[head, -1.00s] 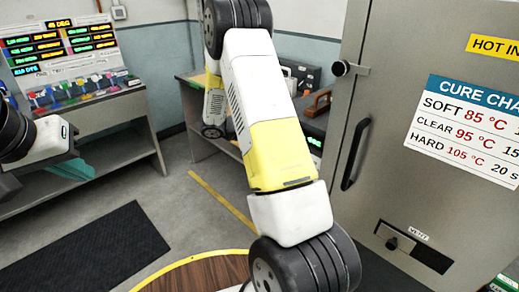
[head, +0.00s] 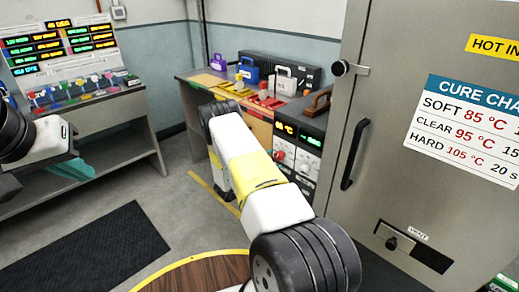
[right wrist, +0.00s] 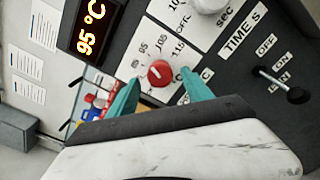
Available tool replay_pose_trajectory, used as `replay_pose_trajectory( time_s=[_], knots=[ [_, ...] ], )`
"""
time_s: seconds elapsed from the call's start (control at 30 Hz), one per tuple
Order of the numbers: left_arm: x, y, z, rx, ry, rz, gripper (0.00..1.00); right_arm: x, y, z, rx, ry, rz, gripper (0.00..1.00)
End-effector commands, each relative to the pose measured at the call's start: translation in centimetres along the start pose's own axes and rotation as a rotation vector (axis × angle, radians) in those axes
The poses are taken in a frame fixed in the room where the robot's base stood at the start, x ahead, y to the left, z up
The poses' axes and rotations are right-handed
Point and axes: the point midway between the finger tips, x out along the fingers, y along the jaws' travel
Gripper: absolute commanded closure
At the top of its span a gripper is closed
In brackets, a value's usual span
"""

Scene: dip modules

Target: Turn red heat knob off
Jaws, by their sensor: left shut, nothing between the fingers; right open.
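The red heat knob (right wrist: 160,73) is on the white dial plate of a control panel, with temperature marks around it. It also shows small in the head view (head: 279,155). A display (right wrist: 92,27) beside it reads 95 °C. My right gripper (right wrist: 161,78) is open, with its teal fingertips on either side of the knob, slightly short of it in the picture; I cannot tell whether they touch. In the head view my right arm hides its gripper. My left gripper (head: 75,171) is shut and empty, far from the panel, near the left bench.
A white knob (right wrist: 208,3) and a black-tipped toggle lever (right wrist: 290,92) are near the red knob. The large oven door (head: 400,130) stands close right of the panel. A round wooden table (head: 205,275) is below.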

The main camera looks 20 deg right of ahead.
Motion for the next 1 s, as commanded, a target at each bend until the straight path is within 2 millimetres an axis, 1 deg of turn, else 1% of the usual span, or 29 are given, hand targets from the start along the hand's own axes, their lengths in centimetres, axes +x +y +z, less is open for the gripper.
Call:
replay_pose_trajectory(
  time_s=[0.03,0.2,0.33,0.53,0.57,0.6,0.67,0.7,0.83,0.87,1.0],
  knots=[
    [0.0,0.0,0.0,0.0,0.0,0.0,1.0,0.9,-0.1,0.1,0.001,-0.003,-0.003,0.41],
    [0.0,0.0,0.0,0.0,0.0,0.0,1.0,2.6,0.0,0.0,0.001,-0.001,-0.002,0.41],
    [0.0,0.0,0.0,0.0,0.0,0.0,1.0,3.0,0.0,0.0,0.0,0.0,-0.001,0.41],
    [0.0,0.0,0.0,0.0,0.0,0.0,1.0,3.0,0.0,0.0,0.0,0.0,-0.001,0.41],
    [0.0,0.0,0.0,0.0,0.0,0.0,1.0,3.0,0.0,0.0,0.0,0.0,-0.001,0.45],
    [0.0,0.0,0.0,0.0,0.0,0.0,1.0,3.0,0.0,0.0,-0.001,0.0,-0.001,0.53],
    [0.0,0.0,0.0,0.0,0.0,0.0,1.0,3.0,0.0,0.0,0.0,0.0,-0.001,0.65],
    [0.0,0.0,0.0,0.0,0.0,0.0,1.0,3.0,0.0,0.0,0.0,0.0,-0.001,0.73],
    [0.0,0.0,0.0,0.0,0.0,0.0,1.0,3.0,0.0,0.0,0.0,0.0,-0.001,0.98],
    [0.0,0.0,0.0,0.0,0.0,0.0,1.0,3.0,0.0,0.0,0.0,0.0,-0.001,1.0],
    [0.0,0.0,0.0,0.0,0.0,0.0,1.0,3.0,0.0,0.0,-0.006,0.0,-0.001,1.0]
  ],
)
